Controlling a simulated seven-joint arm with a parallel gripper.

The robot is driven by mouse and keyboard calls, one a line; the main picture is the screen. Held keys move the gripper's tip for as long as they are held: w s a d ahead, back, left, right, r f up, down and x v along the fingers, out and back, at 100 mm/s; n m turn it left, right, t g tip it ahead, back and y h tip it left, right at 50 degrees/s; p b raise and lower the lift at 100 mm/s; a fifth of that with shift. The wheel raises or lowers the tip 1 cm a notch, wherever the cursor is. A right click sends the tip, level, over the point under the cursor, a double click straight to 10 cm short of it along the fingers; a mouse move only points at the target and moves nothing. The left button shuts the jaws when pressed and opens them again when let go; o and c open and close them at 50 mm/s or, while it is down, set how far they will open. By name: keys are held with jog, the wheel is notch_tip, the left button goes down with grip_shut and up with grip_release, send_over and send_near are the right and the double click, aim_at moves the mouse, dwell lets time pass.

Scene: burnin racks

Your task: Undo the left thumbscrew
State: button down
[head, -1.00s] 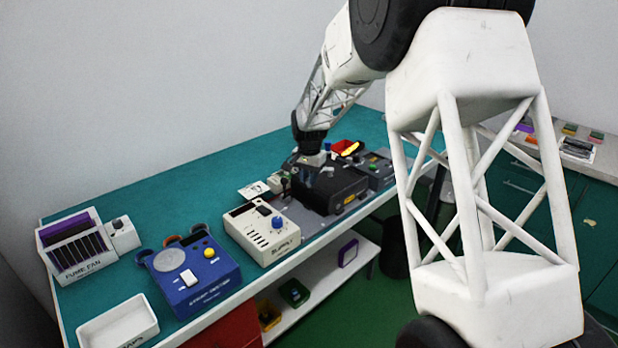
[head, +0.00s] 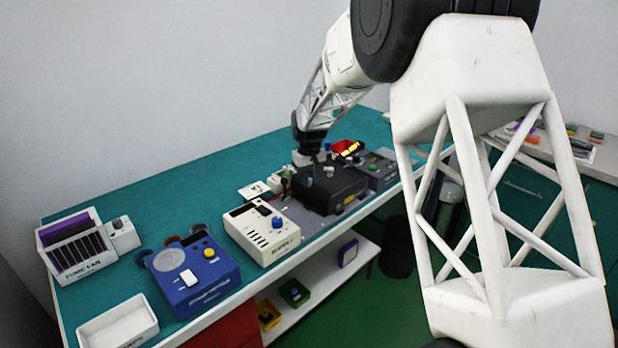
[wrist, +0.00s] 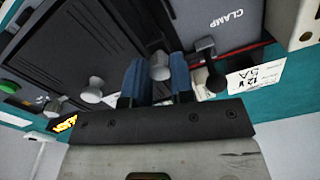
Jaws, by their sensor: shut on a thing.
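My gripper (wrist: 157,80) has two blue fingers, shut on a grey round-headed thumbscrew, the left thumbscrew (wrist: 159,66), in the wrist view. I cannot tell whether its stem is still seated in the dark unit. A second grey thumbscrew (wrist: 92,95) stands apart from the fingers, on the left in the wrist view; a grey knob also shows in the head view (head: 328,172). The dark unit (head: 335,190) lies under my gripper (head: 308,166). In the head view the fingers are too small to make out.
The white supply box (head: 262,233), blue box (head: 190,275) and fume fan (head: 75,246) stand to the left. The teal bench behind is clear.

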jog(key=shift+n, duration=1.7)
jog(key=c, duration=1)
grip_release()
jog(key=shift+r, duration=0.1)
jog(key=shift+r, duration=3.85)
